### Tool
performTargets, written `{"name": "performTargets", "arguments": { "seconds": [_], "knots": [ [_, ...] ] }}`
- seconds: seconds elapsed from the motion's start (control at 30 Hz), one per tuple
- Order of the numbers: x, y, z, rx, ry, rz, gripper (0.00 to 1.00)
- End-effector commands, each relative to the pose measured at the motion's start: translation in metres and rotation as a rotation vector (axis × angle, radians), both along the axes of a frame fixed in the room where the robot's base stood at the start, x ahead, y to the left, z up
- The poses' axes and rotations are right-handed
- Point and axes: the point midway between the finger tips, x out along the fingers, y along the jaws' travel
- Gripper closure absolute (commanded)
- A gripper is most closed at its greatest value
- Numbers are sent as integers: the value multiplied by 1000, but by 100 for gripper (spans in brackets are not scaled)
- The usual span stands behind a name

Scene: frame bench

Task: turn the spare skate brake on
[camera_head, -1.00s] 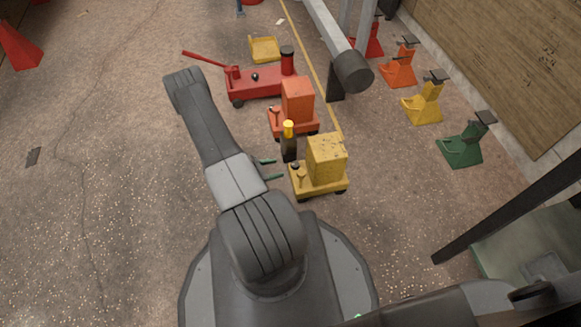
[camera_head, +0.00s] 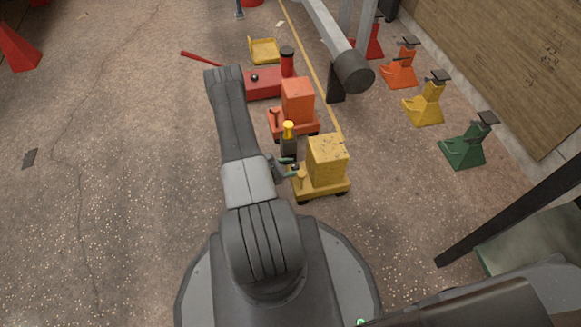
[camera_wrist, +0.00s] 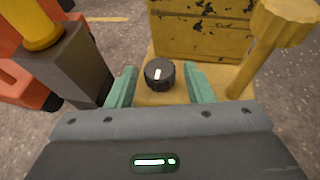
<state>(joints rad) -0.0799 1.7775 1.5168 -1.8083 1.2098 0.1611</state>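A yellow skate (camera_head: 327,160) carrying a worn yellow block stands just right of my gripper; its deck also shows in the wrist view (camera_wrist: 163,98). On that deck is a round black knob (camera_wrist: 160,74) with a white mark pointing nearly straight up in the wrist view. My gripper (camera_wrist: 159,78) is open, with one green finger on each side of the knob and visible gaps between. In the head view my gripper (camera_head: 290,167) reaches the skate's left edge. I cannot tell whether this skate is the spare one.
A yellow post with a broad top (camera_wrist: 270,45) rises right of the knob. A dark post with a yellow cap (camera_head: 288,143) stands close on the left in the wrist view.

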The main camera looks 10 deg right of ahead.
Motion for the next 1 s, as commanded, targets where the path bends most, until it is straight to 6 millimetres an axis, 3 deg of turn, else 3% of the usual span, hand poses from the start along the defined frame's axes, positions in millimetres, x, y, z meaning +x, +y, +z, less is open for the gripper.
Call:
{"name": "performTargets", "arguments": {
  "seconds": [0.03,0.2,0.47,1.0],
  "knots": [
    [0,0,0,0,0,0,64],
    [0,0,0,0,0,0,93],
    [-2,-2,1,-3,5,51,93],
    [-7,-5,0,-1,4,356,93]
  ]
}}
